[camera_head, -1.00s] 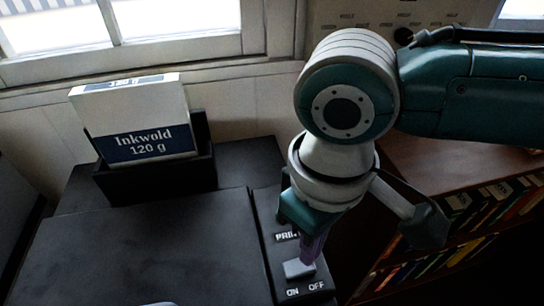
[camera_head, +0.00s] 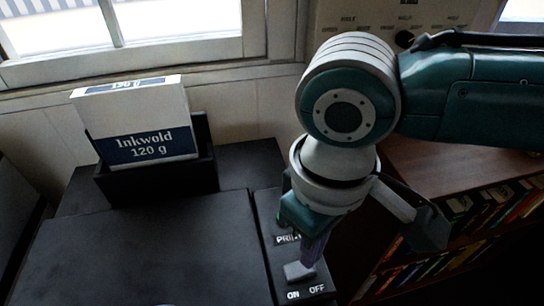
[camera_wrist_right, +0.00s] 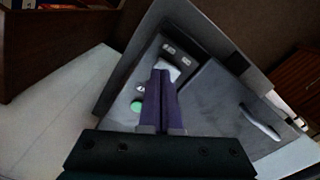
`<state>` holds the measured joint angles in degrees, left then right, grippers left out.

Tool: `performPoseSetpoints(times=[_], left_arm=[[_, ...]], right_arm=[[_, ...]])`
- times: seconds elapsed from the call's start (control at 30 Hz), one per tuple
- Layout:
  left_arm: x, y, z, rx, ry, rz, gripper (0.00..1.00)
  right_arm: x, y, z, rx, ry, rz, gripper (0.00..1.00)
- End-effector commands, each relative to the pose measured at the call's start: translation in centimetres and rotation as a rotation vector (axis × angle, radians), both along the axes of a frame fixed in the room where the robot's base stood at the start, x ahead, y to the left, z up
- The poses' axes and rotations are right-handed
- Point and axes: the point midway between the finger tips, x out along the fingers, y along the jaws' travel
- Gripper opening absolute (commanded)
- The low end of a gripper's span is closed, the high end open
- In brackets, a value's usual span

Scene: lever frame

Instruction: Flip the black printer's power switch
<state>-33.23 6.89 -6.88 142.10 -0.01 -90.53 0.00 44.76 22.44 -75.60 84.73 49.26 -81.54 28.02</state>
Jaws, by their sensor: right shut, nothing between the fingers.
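The black printer (camera_head: 150,250) fills the lower left of the head view. Its side panel carries a light grey power switch (camera_head: 298,272) above the ON and OFF labels. My right gripper (camera_head: 310,262) is shut and empty, pointing down, with its purple fingertips at the switch's right, OFF-side end. The switch also shows in the right wrist view (camera_wrist_right: 173,71), partly covered by the fingertips (camera_wrist_right: 162,73). I cannot tell whether they touch it or which way it is tipped. My left gripper is not in view.
A paper pack marked Inkwold 120 g (camera_head: 145,125) stands in the black tray (camera_head: 160,182) at the printer's back. A green round button (camera_wrist_right: 136,106) lies beside the fingers. A wooden bookshelf (camera_head: 440,165) stands on the right. A window (camera_head: 120,30) is behind.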

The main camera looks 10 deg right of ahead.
Motion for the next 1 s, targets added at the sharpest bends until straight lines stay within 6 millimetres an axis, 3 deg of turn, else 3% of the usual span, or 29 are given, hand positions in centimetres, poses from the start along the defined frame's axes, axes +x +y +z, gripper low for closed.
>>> performPoseSetpoints(times=[1.0], left_arm=[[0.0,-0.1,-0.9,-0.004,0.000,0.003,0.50]], right_arm=[[0.0,0.0,-1.4,0.000,0.000,0.000,0.00]])
